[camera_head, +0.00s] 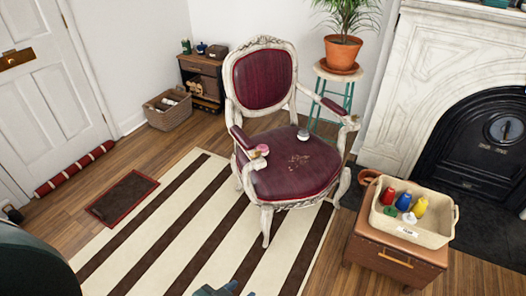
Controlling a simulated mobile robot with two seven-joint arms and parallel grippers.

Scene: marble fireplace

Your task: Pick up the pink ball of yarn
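A small greyish ball (303,134) sits on the dark red seat of the carved white armchair (262,80). My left gripper (222,290) shows only as a bluish-grey tip at the bottom edge, over the striped rug and well apart from the chair. Whether it is open or shut cannot be seen. My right gripper is not in view.
A beige basket (436,231) with several coloured things stands on a brown leather box (394,262) at right, near the marble fireplace (432,50). A potted plant (342,52) stands on a stool behind the chair. The striped rug (150,233) before the chair is clear.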

